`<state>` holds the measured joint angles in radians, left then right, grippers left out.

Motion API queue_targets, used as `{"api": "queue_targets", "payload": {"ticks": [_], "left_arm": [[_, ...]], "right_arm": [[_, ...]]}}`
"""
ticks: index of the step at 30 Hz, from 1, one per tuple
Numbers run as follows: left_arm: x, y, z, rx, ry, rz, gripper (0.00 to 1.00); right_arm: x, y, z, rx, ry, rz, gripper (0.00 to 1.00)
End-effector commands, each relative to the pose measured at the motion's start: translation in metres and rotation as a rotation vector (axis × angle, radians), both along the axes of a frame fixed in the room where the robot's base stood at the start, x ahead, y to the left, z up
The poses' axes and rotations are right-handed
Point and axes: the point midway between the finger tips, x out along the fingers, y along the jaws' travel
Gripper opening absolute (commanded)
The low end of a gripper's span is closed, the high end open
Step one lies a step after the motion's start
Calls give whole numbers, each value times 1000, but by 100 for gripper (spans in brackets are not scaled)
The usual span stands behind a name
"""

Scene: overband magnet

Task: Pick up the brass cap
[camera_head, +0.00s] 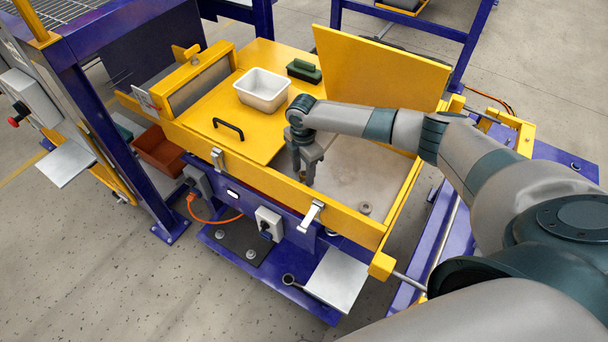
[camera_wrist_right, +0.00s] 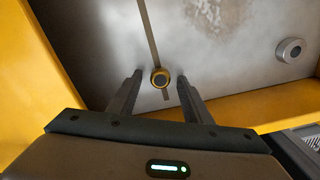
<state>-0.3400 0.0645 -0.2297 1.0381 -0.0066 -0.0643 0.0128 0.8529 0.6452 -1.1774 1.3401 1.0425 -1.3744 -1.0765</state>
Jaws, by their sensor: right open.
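The brass cap (camera_wrist_right: 160,78), a small round piece with a yellow rim and dark centre, sits on the grey metal surface (camera_wrist_right: 225,70). In the right wrist view it lies between and slightly beyond the two fingertips of my right gripper (camera_wrist_right: 159,76), with a gap on each side. The right gripper is open and empty. In the head view the right gripper (camera_head: 307,176) points down into the open yellow-walled bay, and I cannot make out the cap there. My left gripper is not in view.
A grey round part with a hole (camera_wrist_right: 291,50) lies to the right of the cap; it also shows in the head view (camera_head: 365,208). Yellow walls (camera_head: 345,218) enclose the bay. A white tray (camera_head: 262,90) and a green block (camera_head: 304,71) stand on the yellow cover.

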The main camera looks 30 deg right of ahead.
Motion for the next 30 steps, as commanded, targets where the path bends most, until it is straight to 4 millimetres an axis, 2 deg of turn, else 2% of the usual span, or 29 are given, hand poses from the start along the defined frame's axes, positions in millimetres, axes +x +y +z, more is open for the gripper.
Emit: {"api": "queue_targets", "payload": {"ticks": [9,15,25,30], "left_arm": [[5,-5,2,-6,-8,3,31],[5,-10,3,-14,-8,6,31],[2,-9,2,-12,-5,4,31],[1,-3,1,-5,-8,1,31]], "right_arm": [[0,0,0,0,1,-1,45],[0,0,0,0,1,-1,1],[0,0,2,0,0,-1,1],[1,-1,14,1,-1,-2,1]]}}
